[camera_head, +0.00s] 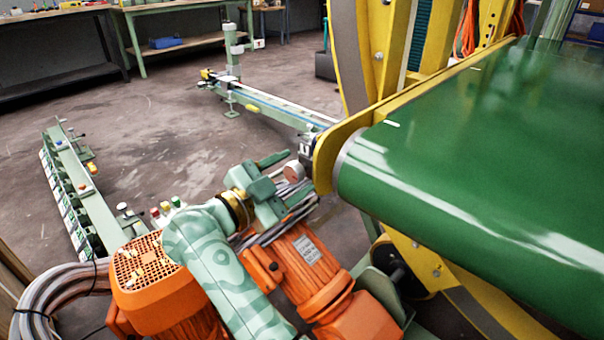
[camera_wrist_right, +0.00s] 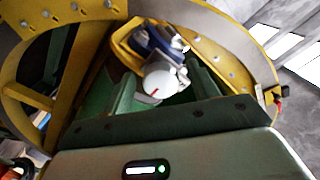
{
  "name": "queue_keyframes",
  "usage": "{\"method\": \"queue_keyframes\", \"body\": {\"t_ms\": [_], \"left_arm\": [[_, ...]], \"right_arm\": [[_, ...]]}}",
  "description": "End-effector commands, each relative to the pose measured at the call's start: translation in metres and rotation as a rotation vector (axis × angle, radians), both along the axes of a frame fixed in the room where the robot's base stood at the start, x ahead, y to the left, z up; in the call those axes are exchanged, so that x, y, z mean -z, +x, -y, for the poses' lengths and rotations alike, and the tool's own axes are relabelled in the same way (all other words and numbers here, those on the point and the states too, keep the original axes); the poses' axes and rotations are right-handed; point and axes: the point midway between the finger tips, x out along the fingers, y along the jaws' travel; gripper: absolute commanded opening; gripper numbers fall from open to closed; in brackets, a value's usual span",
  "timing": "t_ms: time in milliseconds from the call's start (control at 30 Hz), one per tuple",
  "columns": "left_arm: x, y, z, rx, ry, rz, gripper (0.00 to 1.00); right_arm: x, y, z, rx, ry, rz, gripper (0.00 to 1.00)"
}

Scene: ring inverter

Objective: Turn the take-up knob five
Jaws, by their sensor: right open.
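The take-up knob (camera_head: 294,171) is a small round pale disc at the near end of the yellow conveyor frame, below the green belt. In the right wrist view the knob (camera_wrist_right: 160,84) is white with a red mark on its face. My right gripper (camera_head: 286,178) is open at the knob, with one finger to each side of it in view. In the right wrist view my right gripper (camera_wrist_right: 163,82) has its green fingers left and right of the knob, with gaps showing. I cannot tell how deep the knob sits between them. My left gripper is not in view.
The green belt (camera_head: 480,150) and yellow frame (camera_head: 325,160) stand close on the right. Orange motors (camera_head: 150,275) lie below my right arm. A green rail unit (camera_head: 80,180) is at left. Open concrete floor (camera_head: 150,120) lies behind.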

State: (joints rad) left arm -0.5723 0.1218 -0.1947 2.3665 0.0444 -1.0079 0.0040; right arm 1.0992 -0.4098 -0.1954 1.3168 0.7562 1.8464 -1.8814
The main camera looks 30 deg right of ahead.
Motion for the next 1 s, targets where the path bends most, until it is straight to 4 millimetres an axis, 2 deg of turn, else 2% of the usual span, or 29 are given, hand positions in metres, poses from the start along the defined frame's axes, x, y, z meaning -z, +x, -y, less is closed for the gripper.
{"method": "queue_keyframes", "body": {"t_ms": [333,367,500,833,1000], "left_arm": [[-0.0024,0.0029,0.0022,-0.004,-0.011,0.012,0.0],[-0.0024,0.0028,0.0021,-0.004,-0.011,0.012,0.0],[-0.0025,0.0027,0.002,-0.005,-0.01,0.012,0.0],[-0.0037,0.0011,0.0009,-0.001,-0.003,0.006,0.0],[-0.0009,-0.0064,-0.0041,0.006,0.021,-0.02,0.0]], "right_arm": [[-0.0009,0.0007,-0.0008,-0.001,0.001,0.001,0.6],[-0.0008,0.0007,-0.0008,-0.001,0.001,0.001,0.54],[-0.0006,0.0007,-0.0008,-0.001,0.0,0.0,0.15],[-0.0016,0.0004,-0.0007,-0.001,0.008,0.025,0.15],[-0.0031,0.0001,-0.0008,-0.001,0.034,0.092,0.15]]}}
